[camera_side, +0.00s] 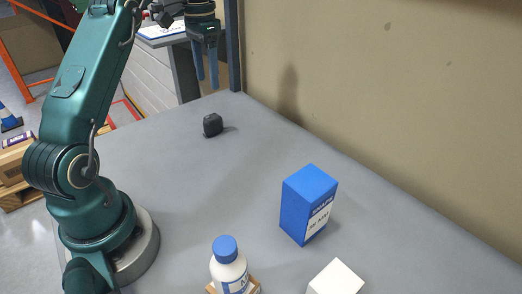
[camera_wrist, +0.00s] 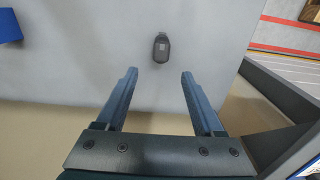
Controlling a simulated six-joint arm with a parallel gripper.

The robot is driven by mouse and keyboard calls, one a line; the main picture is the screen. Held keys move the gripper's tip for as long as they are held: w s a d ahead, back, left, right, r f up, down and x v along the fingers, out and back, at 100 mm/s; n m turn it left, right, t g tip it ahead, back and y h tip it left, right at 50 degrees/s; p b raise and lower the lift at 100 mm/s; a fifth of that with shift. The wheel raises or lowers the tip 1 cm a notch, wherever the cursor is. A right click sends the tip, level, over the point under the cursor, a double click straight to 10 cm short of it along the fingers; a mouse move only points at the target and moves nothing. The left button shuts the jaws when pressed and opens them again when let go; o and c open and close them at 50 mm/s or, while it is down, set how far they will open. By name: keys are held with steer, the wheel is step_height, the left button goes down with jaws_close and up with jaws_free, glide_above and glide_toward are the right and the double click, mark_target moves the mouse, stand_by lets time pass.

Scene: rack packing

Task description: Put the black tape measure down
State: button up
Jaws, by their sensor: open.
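The black tape measure (camera_side: 212,125) stands on the grey table near its far end in the side view. In the wrist view the tape measure (camera_wrist: 161,47) lies on the table, ahead of the fingertips and roughly midway between them. My gripper (camera_side: 207,84) is raised well above the table in the side view, close to the far edge. Its two blue fingers (camera_wrist: 158,76) are apart with nothing between them. The gripper and the tape measure do not touch.
A blue box (camera_side: 308,205) stands mid-table near the wall. A white bottle with a blue cap (camera_side: 229,266) stands in a wooden rack (camera_side: 254,287) at the front, beside a white box (camera_side: 336,278). The table around the tape measure is clear. A dark post (camera_side: 232,45) rises at the table's far corner.

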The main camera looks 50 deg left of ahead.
steer(key=s+d+r+t+y, duration=0.1)
steer(key=s+d+r, duration=0.15)
steer(key=d, duration=0.45)
steer(key=s+d+r+t, duration=0.2)
steer(key=d+r, duration=0.2)
steer(key=d, duration=0.3)
steer(key=s+d+f+t, duration=0.1)
steer(key=s+d+f, duration=0.1)
steer(key=s+d, duration=0.2)
steer(key=s+d+f+t+h, duration=0.1)
steer(key=s+d+f, duration=0.2)
steer(key=s, duration=0.4)
steer(key=shift+s+d+f+t, duration=0.3)
steer(key=shift+s+d, duration=0.05)
steer(key=shift+d, duration=0.55)
